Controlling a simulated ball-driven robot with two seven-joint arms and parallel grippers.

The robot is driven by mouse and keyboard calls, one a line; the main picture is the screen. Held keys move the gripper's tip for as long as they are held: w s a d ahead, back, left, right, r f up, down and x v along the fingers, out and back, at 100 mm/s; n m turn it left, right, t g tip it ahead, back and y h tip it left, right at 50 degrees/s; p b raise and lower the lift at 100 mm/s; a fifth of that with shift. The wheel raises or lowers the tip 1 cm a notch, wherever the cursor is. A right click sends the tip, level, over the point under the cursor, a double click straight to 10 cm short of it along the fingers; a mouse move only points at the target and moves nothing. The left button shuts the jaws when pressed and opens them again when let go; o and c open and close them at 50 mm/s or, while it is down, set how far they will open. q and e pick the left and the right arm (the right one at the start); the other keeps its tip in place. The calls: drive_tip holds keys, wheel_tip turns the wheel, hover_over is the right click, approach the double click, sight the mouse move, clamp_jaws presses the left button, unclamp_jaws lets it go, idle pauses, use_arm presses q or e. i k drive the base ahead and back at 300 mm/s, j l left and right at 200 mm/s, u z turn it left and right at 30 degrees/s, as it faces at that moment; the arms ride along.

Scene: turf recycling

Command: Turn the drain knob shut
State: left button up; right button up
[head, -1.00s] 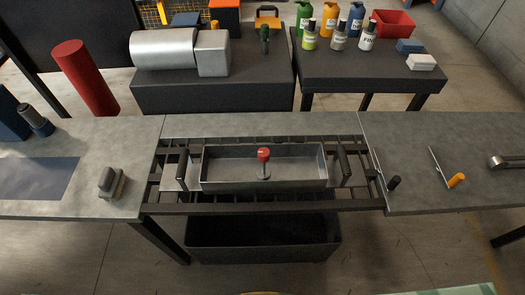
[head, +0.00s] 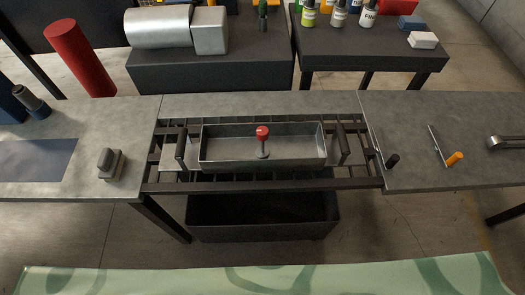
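The drain knob (head: 262,133) is a red cap on a short grey stem. It stands upright inside a shallow metal tray (head: 222,165) with dark handles at both ends. The tray rests on a dark slatted rack (head: 165,186) in the middle of the bench. The knob's turn position cannot be told from here. Neither of my grippers is in the head view, and nothing touches the knob.
A black bin (head: 262,218) stands under the rack. A grey brush-like block (head: 111,164) lies on the left bench top. A black-handled tool (head: 392,160) and an orange-handled tool (head: 454,159) lie on the right bench top. Green patterned turf (head: 270,281) shows in front.

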sight(261, 132)
drive_tip(key=u, duration=0.45)
drive_tip(key=k+l+u, duration=0.15)
drive_tip(key=l+u, duration=0.25)
drive_tip(key=k+l+u, duration=0.2)
drive_tip(key=u, duration=0.2)
drive_tip(key=k+l+u, duration=0.15)
drive_tip(key=u, duration=0.25)
drive_tip(key=k+l, duration=0.1)
drive_tip(key=k, duration=0.25)
